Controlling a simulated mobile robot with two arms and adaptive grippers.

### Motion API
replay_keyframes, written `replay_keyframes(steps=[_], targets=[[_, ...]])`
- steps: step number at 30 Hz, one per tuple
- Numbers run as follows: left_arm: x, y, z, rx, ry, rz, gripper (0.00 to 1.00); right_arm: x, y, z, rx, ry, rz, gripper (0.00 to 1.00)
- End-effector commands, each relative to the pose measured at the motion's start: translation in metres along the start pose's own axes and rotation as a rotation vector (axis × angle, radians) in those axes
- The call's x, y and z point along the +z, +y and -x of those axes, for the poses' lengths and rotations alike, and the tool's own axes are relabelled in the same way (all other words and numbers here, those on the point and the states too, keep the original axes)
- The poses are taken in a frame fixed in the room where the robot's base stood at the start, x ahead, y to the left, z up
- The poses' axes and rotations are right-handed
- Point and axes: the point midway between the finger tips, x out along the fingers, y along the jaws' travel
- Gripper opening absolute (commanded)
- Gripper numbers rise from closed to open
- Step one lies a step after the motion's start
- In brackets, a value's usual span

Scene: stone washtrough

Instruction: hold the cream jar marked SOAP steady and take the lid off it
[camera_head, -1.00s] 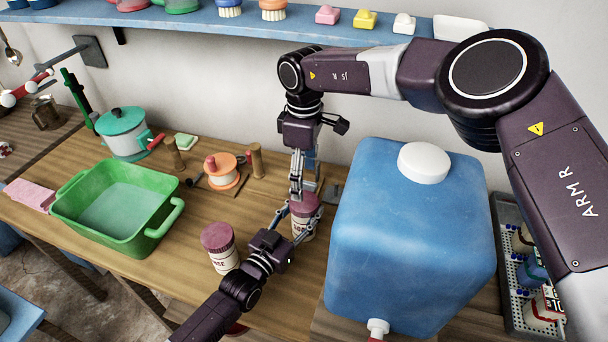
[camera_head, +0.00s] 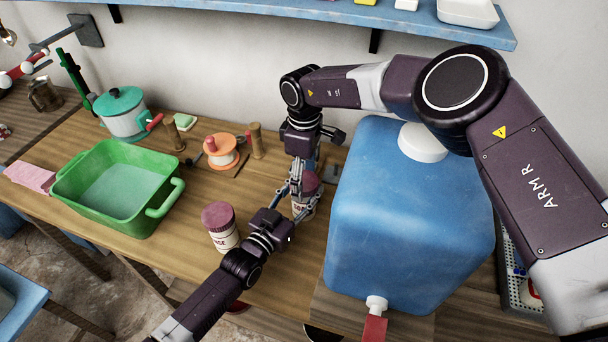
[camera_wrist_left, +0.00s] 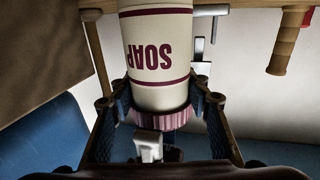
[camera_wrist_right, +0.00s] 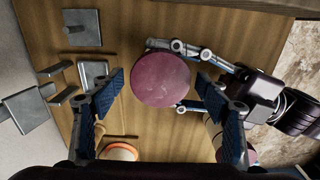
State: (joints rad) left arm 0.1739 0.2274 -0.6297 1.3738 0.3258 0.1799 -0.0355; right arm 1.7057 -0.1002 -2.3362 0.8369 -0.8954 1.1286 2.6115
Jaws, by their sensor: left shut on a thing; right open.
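The cream jar marked SOAP (camera_head: 303,209) stands upright on the wooden bench, its mauve lid (camera_wrist_right: 160,78) on. In the left wrist view the SOAP lettering on the jar (camera_wrist_left: 155,55) appears upside down, with the ribbed lid (camera_wrist_left: 165,122) below it. My left gripper (camera_head: 296,212) is shut on the jar, with a finger on either side. My right gripper (camera_head: 297,184) points down at the lid from above. In the right wrist view my right gripper's (camera_wrist_right: 160,95) blue-padded fingers are wide apart and empty, with the lid between and beyond them.
A similar mauve-lidded jar (camera_head: 222,235) stands close to my left arm. A big blue tank (camera_head: 400,230) stands right of the SOAP jar. An orange-and-white spool (camera_head: 221,152) and a wooden peg (camera_head: 256,140) are behind. A green basin (camera_head: 165,205) is at left.

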Motion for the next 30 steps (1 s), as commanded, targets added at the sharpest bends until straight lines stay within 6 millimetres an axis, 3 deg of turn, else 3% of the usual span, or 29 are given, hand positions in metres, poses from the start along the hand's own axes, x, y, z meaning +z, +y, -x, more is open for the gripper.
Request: replay_keyframes(steps=[2, 13, 20, 30], targets=[[-0.0003, 0.0000, -0.0001, 0.000, 0.001, 0.000, 0.00, 0.0000, -0.0001, 0.0001, 0.000, 0.000, 0.000, 0.64], [-0.0003, 0.0001, -0.0001, 0.000, 0.001, 0.000, 0.00, 0.0001, 0.0001, 0.0003, 0.000, 0.000, 0.000, 0.24], [-0.0003, 0.0002, 0.0000, 0.000, 0.001, 0.000, 0.00, 0.0005, 0.0001, 0.0000, -0.001, 0.000, 0.134, 0.24], [-0.0003, 0.0003, 0.0000, 0.000, 0.001, 0.000, 0.00, 0.0003, 0.0003, 0.0001, -0.001, 0.002, 0.739, 0.24]])
